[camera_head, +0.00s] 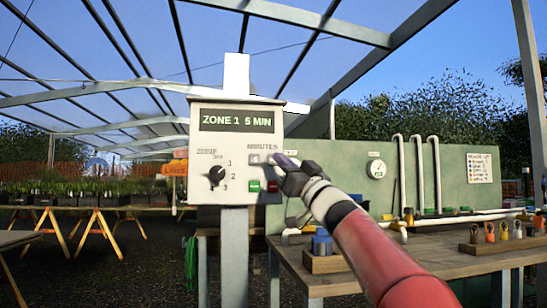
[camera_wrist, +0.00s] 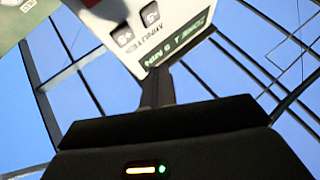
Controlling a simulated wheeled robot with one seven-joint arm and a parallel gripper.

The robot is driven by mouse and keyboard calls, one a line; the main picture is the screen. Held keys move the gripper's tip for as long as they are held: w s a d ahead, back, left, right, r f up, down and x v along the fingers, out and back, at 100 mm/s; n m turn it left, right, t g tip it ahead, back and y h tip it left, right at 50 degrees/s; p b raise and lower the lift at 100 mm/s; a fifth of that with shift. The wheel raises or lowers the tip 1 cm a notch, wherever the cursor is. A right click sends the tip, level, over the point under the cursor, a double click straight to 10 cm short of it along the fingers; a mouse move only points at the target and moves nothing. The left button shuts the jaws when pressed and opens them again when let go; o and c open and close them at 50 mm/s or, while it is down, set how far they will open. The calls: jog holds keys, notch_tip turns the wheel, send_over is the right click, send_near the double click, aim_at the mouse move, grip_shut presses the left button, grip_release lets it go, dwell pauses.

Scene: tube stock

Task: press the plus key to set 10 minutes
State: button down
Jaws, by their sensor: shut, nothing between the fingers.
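A pale control box (camera_head: 206,150) stands on a post in the head view. Its display (camera_head: 236,121) reads ZONE 1 5 MIN; in the wrist view the display (camera_wrist: 178,47) is upside down and its digit is hard to read. Under the MINUTES label are two small keys. In the wrist view the plus key (camera_wrist: 124,38) and the other key (camera_wrist: 150,14) both show. In the head view my gripper (camera_head: 279,158) partly covers the plus key's side. My gripper (camera_wrist: 156,78) is shut and empty, its tips close to the box face; contact cannot be told.
Below the keys are a zone dial (camera_head: 216,174), a green button (camera_head: 254,185) and a red button (camera_head: 272,185). A workbench (camera_head: 440,241) with pipes, padlocks and a blue item stands to the right. Plant benches (camera_head: 90,208) are at the left.

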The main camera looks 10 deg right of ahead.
aim_at(269, 155)
jog(key=shift+w+p, duration=1.45)
jog(key=shift+w, duration=1.1)
jog(key=shift+w, duration=0.1)
jog(key=shift+w+p, duration=0.3)
jog(key=shift+p, duration=0.2)
jog(key=shift+w+p, duration=0.4)
dwell(0.4)
jog(key=shift+s, duration=0.1)
jog(key=shift+s+b, duration=0.45)
jog(key=shift+s, duration=0.3)
